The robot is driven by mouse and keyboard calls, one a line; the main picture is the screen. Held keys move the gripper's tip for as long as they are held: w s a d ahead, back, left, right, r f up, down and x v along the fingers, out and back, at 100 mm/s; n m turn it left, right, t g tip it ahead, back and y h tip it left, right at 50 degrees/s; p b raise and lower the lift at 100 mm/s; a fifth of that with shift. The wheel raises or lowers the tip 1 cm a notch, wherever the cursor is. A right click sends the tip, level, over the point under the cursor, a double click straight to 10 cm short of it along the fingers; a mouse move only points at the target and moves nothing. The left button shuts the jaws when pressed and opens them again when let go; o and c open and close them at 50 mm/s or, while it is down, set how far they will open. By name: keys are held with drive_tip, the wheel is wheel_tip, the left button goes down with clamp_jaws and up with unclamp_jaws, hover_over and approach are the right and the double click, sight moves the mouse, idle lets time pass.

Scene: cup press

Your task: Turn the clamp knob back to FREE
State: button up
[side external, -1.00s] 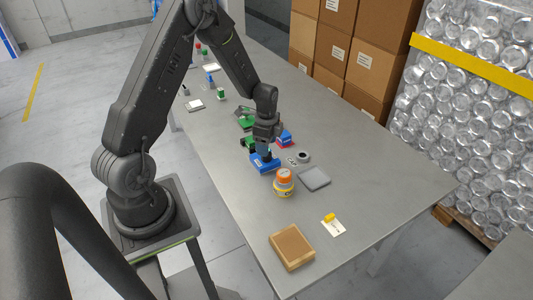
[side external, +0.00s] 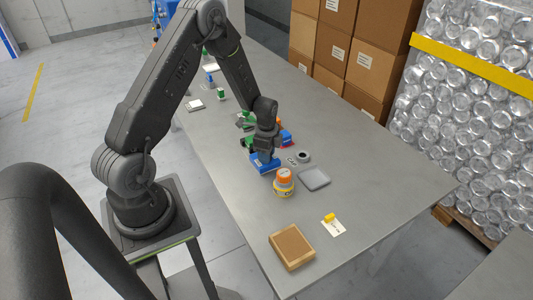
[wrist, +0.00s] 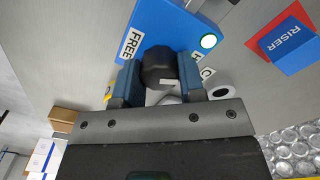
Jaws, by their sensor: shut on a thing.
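The clamp is a blue block (wrist: 175,28) on the table, with a white FREE label (wrist: 130,45) left of the knob. A pale mark on the knob shows near the fingers. In the side view my gripper (side external: 265,150) is down at the blue block (side external: 264,167) and hides the knob.
A blue and red RISER block (wrist: 286,45) sits to the right in the wrist view. An orange-topped jar (side external: 283,182), a grey plate (side external: 314,179) and a dark ring (side external: 303,156) stand close by. A brown-topped box (side external: 292,246) lies nearer the front edge.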

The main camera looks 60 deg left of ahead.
drive_tip(key=c, duration=0.3)
